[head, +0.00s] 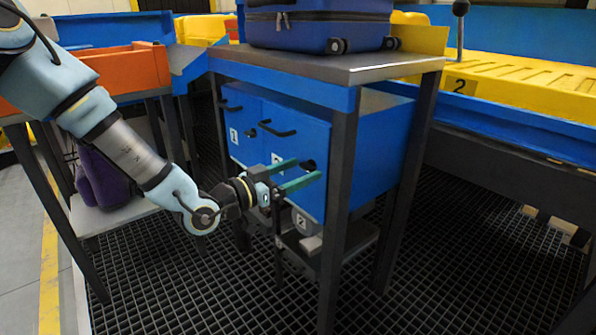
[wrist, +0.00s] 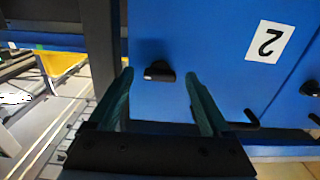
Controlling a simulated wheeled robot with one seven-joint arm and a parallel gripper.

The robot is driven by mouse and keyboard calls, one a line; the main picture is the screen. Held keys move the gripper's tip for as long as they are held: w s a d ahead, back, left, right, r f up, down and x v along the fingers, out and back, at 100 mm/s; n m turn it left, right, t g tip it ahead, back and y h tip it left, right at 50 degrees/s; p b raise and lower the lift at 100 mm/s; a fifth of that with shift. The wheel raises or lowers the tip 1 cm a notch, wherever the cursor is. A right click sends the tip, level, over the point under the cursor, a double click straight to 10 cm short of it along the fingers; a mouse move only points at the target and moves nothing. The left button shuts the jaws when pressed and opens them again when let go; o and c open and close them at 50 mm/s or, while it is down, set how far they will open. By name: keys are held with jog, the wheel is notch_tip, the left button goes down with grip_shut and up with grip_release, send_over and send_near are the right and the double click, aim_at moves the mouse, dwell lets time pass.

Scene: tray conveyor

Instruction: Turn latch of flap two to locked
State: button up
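Flap two (head: 302,140) is a shut blue door on the cabinet under the metal-topped table, with a white label "2" (wrist: 270,41). Its dark latch knob (wrist: 160,72) shows in the wrist view, lying roughly level in that picture; in the head view the latch (head: 308,164) is partly hidden by a finger. My gripper (head: 308,168) is open with green fingers pointing at the flap. In the wrist view my gripper (wrist: 159,73) has one fingertip on each side of the latch, with gaps visible. I cannot tell whether the fingers touch the flap.
Flap one (head: 241,118) is left of flap two, with its own handle and latch. Flap two's black bar handle (head: 278,130) is up and left of my gripper. A dark table leg (head: 338,215) stands close right. A blue suitcase (head: 318,25) sits on the tabletop.

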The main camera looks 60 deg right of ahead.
jog(key=shift+a, duration=0.1)
jog(key=p+v, duration=0.1)
jog(key=v, duration=0.9)
jog(key=shift+a, duration=0.3)
